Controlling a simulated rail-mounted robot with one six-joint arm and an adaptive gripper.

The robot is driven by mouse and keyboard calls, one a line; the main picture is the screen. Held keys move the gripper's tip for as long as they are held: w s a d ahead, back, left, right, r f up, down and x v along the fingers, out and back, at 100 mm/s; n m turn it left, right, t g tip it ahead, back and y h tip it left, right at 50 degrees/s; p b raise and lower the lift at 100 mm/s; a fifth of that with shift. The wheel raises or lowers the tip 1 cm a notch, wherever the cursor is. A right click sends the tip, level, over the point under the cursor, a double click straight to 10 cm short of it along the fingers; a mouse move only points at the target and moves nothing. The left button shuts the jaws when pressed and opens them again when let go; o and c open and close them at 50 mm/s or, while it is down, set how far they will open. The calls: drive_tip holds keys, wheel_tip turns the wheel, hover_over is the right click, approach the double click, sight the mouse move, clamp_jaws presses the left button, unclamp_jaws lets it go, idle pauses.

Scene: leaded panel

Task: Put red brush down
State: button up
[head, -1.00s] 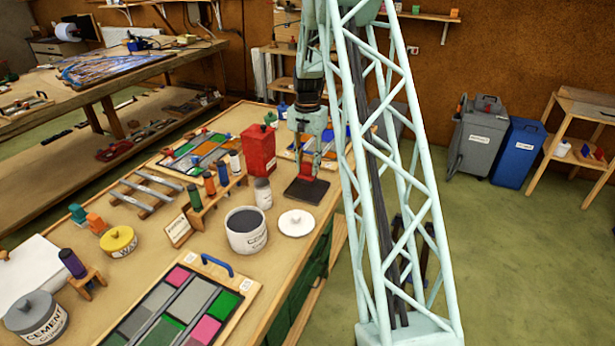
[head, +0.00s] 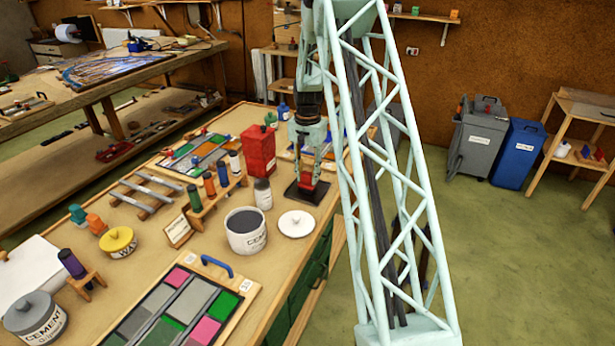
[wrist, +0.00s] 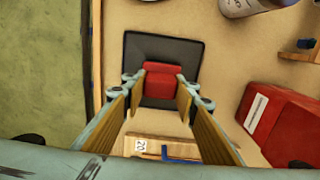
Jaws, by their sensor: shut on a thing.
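The red brush (head: 306,181) is held upright between the fingers of my gripper (head: 307,174). In the wrist view the brush (wrist: 160,84) shows as a red block between the two fingertips of my gripper (wrist: 160,92), which is shut on it. It is over the dark square pad (head: 308,194), near the bench's right edge. The same pad (wrist: 180,50) shows beneath it in the wrist view. The brush's lower end is hard to see, so I cannot tell whether it touches the pad.
A red canister (head: 258,152) stands left of the gripper. A white cement pot (head: 246,236) and a white lid (head: 296,223) are nearer the front. The floor is beyond the bench edge.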

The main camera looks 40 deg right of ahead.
drive_tip(key=shift+f, duration=0.15)
drive_tip(key=o, duration=0.8)
drive_tip(key=shift+r, duration=0.25)
drive_tip(key=shift+r+p, duration=0.45)
drive_tip(key=shift+r, duration=5.45)
drive_tip(key=shift+r, duration=0.1)
